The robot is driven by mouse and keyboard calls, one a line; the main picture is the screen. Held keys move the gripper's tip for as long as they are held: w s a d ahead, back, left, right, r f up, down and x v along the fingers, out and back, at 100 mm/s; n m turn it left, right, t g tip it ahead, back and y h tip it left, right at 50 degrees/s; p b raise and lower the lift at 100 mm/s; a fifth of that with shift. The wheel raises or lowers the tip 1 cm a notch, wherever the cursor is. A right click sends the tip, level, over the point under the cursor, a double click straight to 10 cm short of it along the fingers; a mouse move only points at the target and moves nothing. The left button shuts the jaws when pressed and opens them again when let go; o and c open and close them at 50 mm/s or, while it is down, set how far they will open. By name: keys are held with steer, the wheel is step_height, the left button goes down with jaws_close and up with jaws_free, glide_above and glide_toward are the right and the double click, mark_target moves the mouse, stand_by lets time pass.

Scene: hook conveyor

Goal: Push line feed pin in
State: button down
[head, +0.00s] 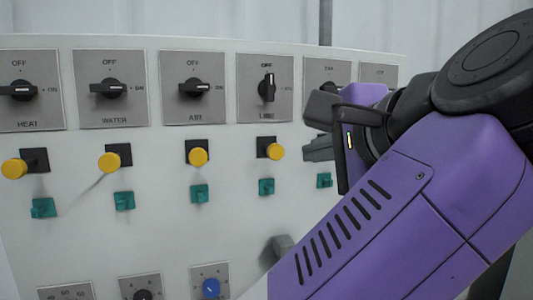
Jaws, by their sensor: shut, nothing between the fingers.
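The LINE column on the white panel has a rotary switch (267,87) with its black handle upright, toward OFF. Below it a yellow round-headed pin (276,151) stands out from a black plate, and a small teal piece (266,187) sits lower. No label by these two is readable, so I cannot tell from lettering which is the line feed pin. My gripper (317,148) is to the right of the yellow pin, apart from it in the picture. Its fingers are shut and empty, partly hidden by my purple arm. Its distance from the panel is unclear.
The HEAT (22,90), WATER (112,88) and AIR (193,87) switches have handles lying sideways, toward ON. Yellow pins and teal pieces sit below each. A blue knob (211,289) is at the bottom. My arm covers the panel's right side.

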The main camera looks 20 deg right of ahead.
steer(key=p, duration=0.3)
glide_toward(277, 149)
steer(key=w+f, duration=0.2)
steer(key=w, duration=0.1)
steer(key=w+f, duration=0.1)
steer(key=shift+w, duration=1.1)
steer(key=shift+w, duration=1.75)
